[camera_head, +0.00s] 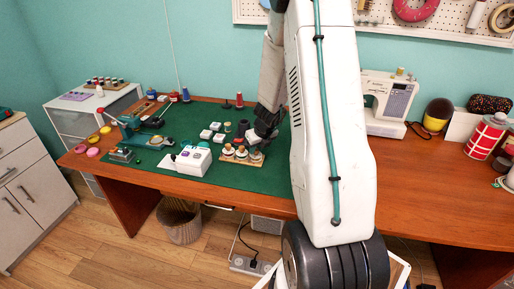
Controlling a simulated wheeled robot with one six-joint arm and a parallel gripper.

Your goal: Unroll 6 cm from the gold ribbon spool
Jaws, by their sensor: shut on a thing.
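A small wooden stand (238,161) with a row of small ribbon spools (241,152) sits near the front edge of the green mat. The spools look pale and brownish; at this size I cannot tell which one is gold. My gripper (257,139) points down at the right end of the stand, just above and behind the right-hand spool. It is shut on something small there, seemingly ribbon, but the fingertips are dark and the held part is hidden. I cannot make out any length of ribbon pulled off.
A white box with coloured buttons (193,160) stands left of the stand. A sewing machine (389,100) stands at the right.

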